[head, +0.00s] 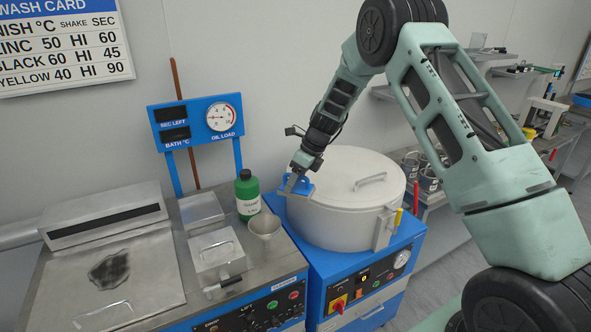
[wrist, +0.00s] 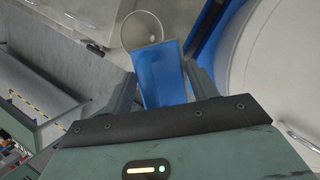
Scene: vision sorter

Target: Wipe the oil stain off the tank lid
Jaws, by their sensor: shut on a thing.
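The oil stain (head: 110,268) is a dark grey-black smear on the grey metal tank lid (head: 158,275) at the left of the head view. My gripper (head: 297,182) is far to the right of the stain, at the left edge of the round white drum. It is shut on a blue cloth-like piece (head: 306,187). In the wrist view the blue piece (wrist: 163,78) sits between both fingers of my gripper (wrist: 162,88) and sticks out past them. Whether the blue piece touches the drum cannot be told.
The white drum (head: 345,217) stands on a blue cabinet.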

